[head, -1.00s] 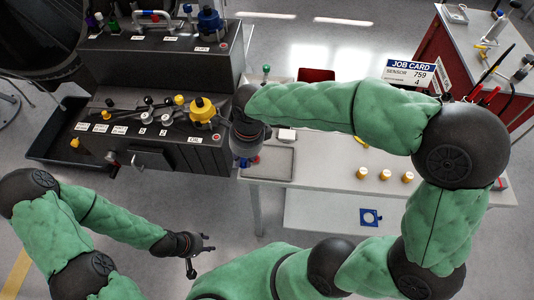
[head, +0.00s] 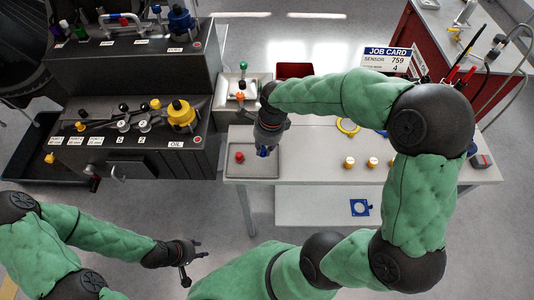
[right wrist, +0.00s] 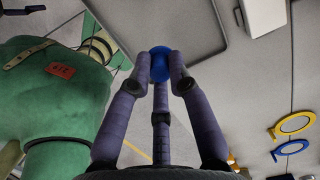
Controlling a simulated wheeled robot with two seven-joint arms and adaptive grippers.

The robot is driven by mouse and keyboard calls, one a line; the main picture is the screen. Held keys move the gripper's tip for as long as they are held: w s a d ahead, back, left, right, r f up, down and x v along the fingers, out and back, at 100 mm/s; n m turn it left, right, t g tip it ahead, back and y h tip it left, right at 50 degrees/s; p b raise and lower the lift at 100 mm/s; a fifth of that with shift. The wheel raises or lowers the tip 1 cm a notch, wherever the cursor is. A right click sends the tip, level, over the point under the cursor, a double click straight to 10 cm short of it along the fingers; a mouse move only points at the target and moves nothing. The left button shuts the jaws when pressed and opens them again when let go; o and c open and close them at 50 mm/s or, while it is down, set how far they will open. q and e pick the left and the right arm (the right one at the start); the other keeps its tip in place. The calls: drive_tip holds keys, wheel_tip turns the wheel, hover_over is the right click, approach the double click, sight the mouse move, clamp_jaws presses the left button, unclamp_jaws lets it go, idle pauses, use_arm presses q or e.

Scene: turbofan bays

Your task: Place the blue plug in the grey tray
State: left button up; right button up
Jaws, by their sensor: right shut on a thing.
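The blue plug (head: 263,152) is in the fingers of my right gripper (head: 266,146). In the right wrist view the plug (right wrist: 160,64) shows as a rounded blue end between the three fingertips. The grey tray (head: 252,176) lies on the white bench, and my right gripper is over its right half. In the head view I cannot tell the height of the plug above the tray floor. A red plug (head: 240,157) lies in the left part of the tray. My left gripper (head: 194,262) is open and empty, low at the left, away from the bench.
A dark panel unit (head: 150,160) stands close at the left.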

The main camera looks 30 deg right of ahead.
drive_tip(key=shift+d+f, duration=0.55)
drive_tip(key=shift+f, duration=0.1)
drive_tip(key=shift+w+f+b, duration=0.1)
drive_tip(key=shift+f+b, duration=0.35)
drive_tip(key=shift+f, duration=1.1)
drive_tip(key=shift+f, duration=0.15)
drive_tip(key=shift+f, duration=0.1)
drive_tip(key=o, duration=0.7)
drive_tip(key=shift+o, duration=0.2)
drive_tip(key=shift+r, duration=0.25)
wheel_tip(320, 180, up, 12)
drive_tip(key=s+d+p, duration=0.1)
drive_tip(key=p, duration=0.1)
drive_tip(key=shift+d, duration=0.2)
